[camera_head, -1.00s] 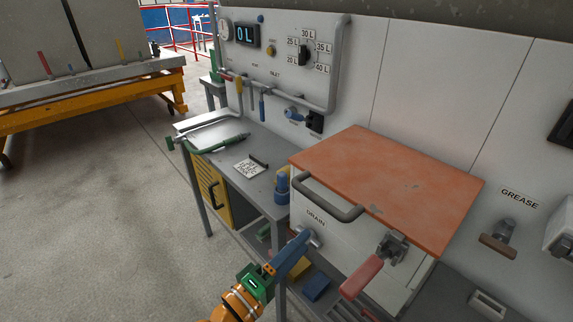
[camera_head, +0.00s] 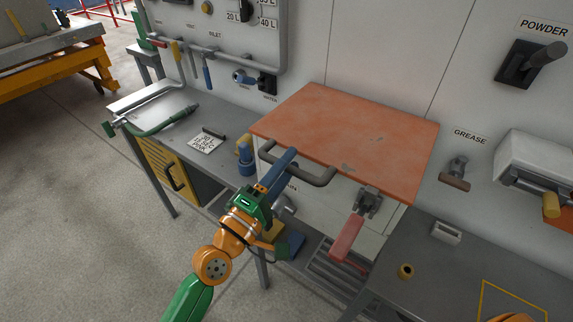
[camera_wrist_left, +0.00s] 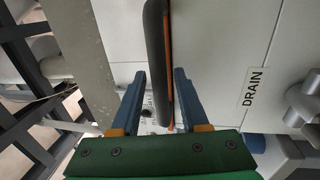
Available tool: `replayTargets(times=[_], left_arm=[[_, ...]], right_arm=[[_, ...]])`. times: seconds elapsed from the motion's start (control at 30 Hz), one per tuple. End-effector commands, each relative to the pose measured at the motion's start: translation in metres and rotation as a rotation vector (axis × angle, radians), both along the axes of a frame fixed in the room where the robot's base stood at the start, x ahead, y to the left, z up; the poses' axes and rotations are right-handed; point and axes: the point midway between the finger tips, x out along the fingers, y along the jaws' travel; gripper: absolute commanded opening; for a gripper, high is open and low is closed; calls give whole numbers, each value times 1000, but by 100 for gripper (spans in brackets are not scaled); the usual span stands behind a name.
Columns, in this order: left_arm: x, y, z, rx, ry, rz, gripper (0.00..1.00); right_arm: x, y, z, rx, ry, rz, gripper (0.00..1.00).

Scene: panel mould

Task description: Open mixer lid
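The mixer has an orange-red lid (camera_head: 345,130), which lies flat and closed on the white mixer body (camera_head: 325,203). A dark grey bar handle (camera_head: 318,181) sticks out from the lid's front edge, and it also shows in the left wrist view (camera_wrist_left: 157,50). A metal latch (camera_head: 367,202) with a red grip (camera_head: 347,238) is on the front, the grip pointing down. My left gripper (camera_head: 288,158) is at the handle's left part. In the left wrist view its two blue fingers (camera_wrist_left: 160,85) are apart, with the bar between them. My right gripper is out of view.
A grey bench (camera_head: 165,105) with a green hose tool (camera_head: 165,122) and a blue bottle (camera_head: 247,160) stands left of the mixer. A grease dispenser (camera_head: 456,172) is on the wall.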

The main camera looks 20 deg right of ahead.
Motion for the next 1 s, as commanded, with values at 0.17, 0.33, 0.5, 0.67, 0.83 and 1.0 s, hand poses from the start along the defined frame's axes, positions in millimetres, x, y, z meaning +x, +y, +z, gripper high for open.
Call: replayTargets(times=[0.17, 0.33, 0.5, 0.67, 0.83, 1.0], left_arm=[[0, 0, 0, 0, 0, 0, 0], [0, 0, 0, 0, 0, 0, 0], [0, 0, 0, 1, 1, 0, 0], [0, 0, 0, 1, -1, 0, 0], [0, 0, 0, 1, -1, 0, 0], [0, 0, 0, 0, -1, 1, 0]], right_arm=[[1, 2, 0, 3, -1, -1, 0], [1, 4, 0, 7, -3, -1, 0], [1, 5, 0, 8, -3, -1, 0], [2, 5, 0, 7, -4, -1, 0], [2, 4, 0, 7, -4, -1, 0], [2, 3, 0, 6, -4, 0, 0]])
